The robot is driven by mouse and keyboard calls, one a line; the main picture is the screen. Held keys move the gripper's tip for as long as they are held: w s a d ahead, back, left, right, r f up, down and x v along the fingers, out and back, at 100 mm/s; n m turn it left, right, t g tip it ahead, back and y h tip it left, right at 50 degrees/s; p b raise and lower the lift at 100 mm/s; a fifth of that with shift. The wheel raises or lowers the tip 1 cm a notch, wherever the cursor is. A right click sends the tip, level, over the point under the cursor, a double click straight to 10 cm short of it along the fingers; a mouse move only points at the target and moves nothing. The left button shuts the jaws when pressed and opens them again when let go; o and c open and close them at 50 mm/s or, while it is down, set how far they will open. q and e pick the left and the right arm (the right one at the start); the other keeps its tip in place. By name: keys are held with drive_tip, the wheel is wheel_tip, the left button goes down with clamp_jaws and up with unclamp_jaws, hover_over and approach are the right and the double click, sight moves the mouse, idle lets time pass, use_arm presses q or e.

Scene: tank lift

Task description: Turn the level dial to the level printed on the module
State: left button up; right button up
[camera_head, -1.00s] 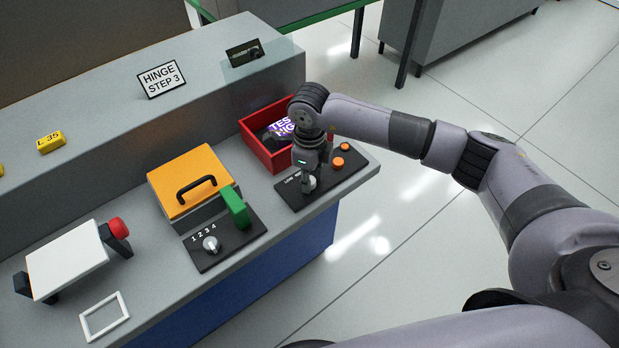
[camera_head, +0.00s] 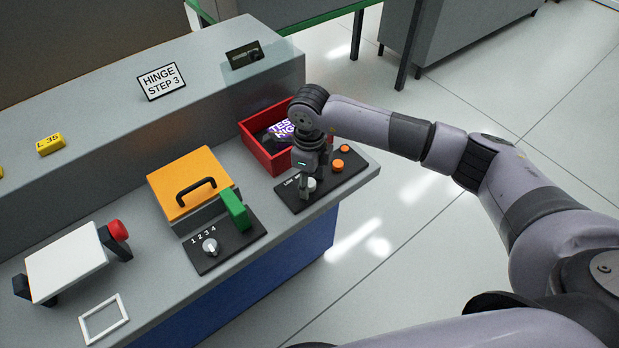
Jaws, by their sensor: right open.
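The level dial appears to be the light knob (camera_head: 312,184) on a black panel (camera_head: 352,164) at the bench's right end. Its label begins with "LOW"; the rest is hidden by my gripper. My right gripper (camera_head: 308,189) points down at this knob, open, with a finger on its left side. I cannot tell whether it touches the knob. A dark module (camera_head: 281,131) with a purple label reading "TEST" and "HIG", partly covered by my wrist, lies in the red bin (camera_head: 262,154) behind the panel. My left gripper is out of view.
Orange buttons (camera_head: 338,165) sit right of the knob. Left of it are a second panel with a numbered knob (camera_head: 210,246), a green lever (camera_head: 235,209) and an orange lidded box (camera_head: 178,172). A sign (camera_head: 162,81) reads "HINGE STEP 3". A white tilted plate (camera_head: 66,262) stands far left.

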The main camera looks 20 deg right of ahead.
wheel_tip(320, 180, up, 12)
idle(0.6)
